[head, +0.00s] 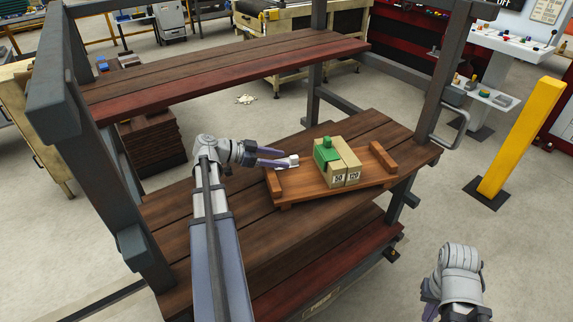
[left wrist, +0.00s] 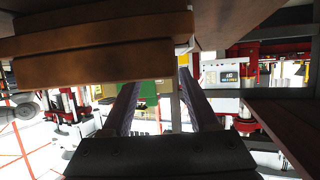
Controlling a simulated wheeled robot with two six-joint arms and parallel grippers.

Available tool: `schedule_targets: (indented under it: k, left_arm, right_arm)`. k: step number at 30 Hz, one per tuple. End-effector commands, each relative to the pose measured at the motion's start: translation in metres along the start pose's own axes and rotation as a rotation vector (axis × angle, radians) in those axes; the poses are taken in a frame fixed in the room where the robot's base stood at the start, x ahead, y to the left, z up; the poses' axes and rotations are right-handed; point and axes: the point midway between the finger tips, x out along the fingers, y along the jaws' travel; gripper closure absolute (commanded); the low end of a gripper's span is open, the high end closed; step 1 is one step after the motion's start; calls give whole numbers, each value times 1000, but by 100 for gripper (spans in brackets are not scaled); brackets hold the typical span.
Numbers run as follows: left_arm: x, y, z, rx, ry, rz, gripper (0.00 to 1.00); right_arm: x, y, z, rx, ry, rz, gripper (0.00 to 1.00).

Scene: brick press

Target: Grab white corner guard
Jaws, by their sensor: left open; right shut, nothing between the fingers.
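The white corner guard (head: 288,162) is a small pale piece at the left end of the wooden tray (head: 330,191). My left gripper (head: 284,157) is open, with its purple fingers reaching right, at the guard. The near finger overlaps the guard in the head view, so I cannot tell whether the guard lies between the fingers. In the left wrist view the open fingers (left wrist: 158,80) point away below a brown wooden block; a small pale piece shows near the right fingertip. My right gripper (head: 431,302) is shut and empty, low at the right, away from the rack.
Tan blocks (head: 354,163) with a green piece (head: 326,150) stand on the tray, right of my left gripper. The tray has raised wooden end bars (head: 383,158). An upper shelf (head: 220,68) and dark posts frame the rack. A yellow post (head: 525,135) stands right.

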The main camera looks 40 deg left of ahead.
Motion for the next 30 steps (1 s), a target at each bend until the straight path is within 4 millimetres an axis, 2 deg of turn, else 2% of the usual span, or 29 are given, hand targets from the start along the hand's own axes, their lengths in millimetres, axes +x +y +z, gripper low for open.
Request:
schedule_targets:
  k: [10,18,30]
  left_arm:
    - [45,-3,-6,1,0,2,40]
    - [49,-4,-8,0,0,0,41]
    - [48,-4,-8,0,0,0,86]
  right_arm:
    - [12,-1,-1,0,0,0,100]
    - [11,-1,-1,0,0,0,100]
    - [11,-1,-1,0,0,0,100]
